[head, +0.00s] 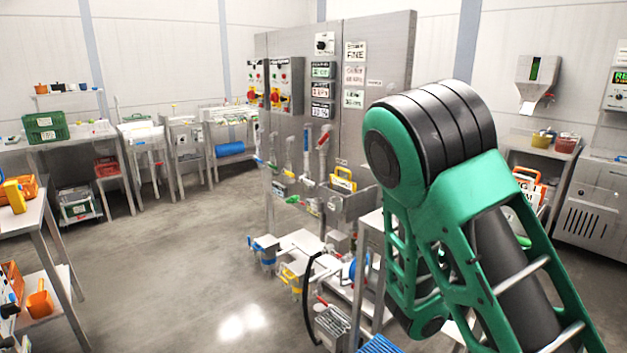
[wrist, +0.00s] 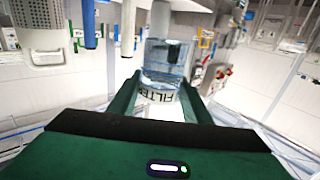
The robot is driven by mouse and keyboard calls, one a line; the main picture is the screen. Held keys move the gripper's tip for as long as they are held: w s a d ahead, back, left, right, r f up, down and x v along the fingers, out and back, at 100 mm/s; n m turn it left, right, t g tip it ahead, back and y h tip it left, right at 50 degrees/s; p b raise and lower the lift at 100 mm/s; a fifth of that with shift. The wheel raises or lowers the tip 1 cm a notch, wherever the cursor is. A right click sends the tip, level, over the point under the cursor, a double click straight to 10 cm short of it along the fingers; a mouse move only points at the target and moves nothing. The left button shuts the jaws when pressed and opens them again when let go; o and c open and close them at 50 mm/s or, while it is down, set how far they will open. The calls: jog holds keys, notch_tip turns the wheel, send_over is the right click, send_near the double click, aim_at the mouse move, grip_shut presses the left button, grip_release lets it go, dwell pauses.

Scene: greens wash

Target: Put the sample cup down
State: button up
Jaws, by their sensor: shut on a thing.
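In the wrist view, my gripper (wrist: 160,82) has its two green fingers on either side of a clear, bluish-tinted cup, which I take to be the sample cup (wrist: 165,58). The fingers are shut on it. A white label reading "FILTER" shows just below the cup, between the fingers; I cannot tell whether it is on the cup or behind it. In the head view, my green and black arm fills the right foreground, and neither my gripper nor the cup can be made out there.
A grey panel (head: 391,55) with switches and signs stands mid-room. Low equipment and a blue reel crowd the floor in front of it. Worktables line the left and back walls. The floor (head: 170,270) at centre left is open. A table (head: 30,215) stands at the left edge.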

jog(key=shift+d+f+h, duration=0.2)
jog(key=shift+f+h, duration=0.05)
jog(key=shift+f, duration=0.7)
jog(key=shift+d+f+h, duration=0.2)
jog(key=shift+f+h, duration=0.05)
jog(key=shift+f, duration=0.7)
jog(key=f, duration=0.1)
jog(key=f+m+h, duration=0.1)
jog(key=f, duration=0.1)
jog(key=f+m+h, duration=0.1)
jog(key=f, duration=0.1)
jog(key=shift+s+d+f+g, duration=0.15)
jog(key=shift+s+d+g, duration=0.05)
jog(key=shift+s+g, duration=0.15)
jog(key=shift+a, duration=0.1)
